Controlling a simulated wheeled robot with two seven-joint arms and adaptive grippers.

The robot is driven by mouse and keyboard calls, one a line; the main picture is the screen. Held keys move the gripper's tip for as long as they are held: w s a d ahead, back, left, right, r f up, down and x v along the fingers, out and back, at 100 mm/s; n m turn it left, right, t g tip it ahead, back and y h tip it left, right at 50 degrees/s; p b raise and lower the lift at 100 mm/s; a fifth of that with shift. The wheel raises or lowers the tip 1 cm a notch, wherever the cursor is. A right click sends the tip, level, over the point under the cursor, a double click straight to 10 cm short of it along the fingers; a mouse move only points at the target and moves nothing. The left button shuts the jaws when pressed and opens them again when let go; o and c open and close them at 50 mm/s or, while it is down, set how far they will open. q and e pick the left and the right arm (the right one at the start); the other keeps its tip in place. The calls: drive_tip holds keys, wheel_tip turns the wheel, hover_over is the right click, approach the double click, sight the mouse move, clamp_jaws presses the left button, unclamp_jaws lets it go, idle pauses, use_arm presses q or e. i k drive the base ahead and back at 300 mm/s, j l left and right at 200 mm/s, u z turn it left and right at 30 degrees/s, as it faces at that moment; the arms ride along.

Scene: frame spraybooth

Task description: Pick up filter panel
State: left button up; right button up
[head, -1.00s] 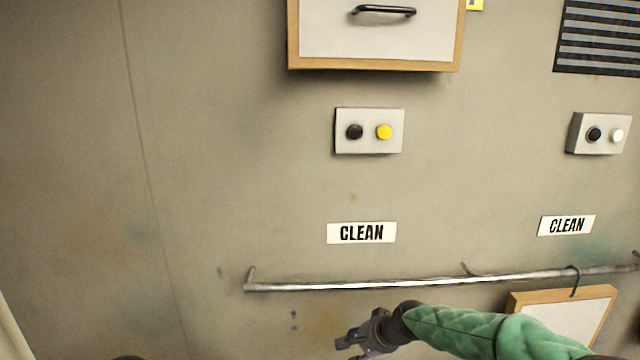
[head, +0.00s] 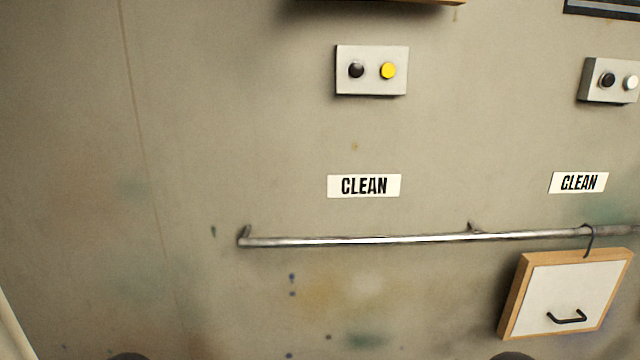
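A filter panel (head: 560,295) with a wooden frame, a white face and a black handle (head: 567,317) hangs by a hook (head: 590,240) from the metal rail at the lower right of the head view. It hangs slightly tilted. Neither of my grippers shows now. Only small dark rounded shapes show at the bottom edge, and I cannot tell what they are.
The metal rail (head: 400,239) runs across the wall. Above it are two CLEAN labels (head: 364,186) (head: 578,182) and two button boxes (head: 371,70) (head: 611,80). A wooden-framed edge (head: 400,2) shows at the top. The rail left of the panel is empty.

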sight(570, 291)
drive_tip(key=l+z, duration=0.15)
drive_tip(key=z, duration=1.3)
drive_tip(key=k+l, duration=0.05)
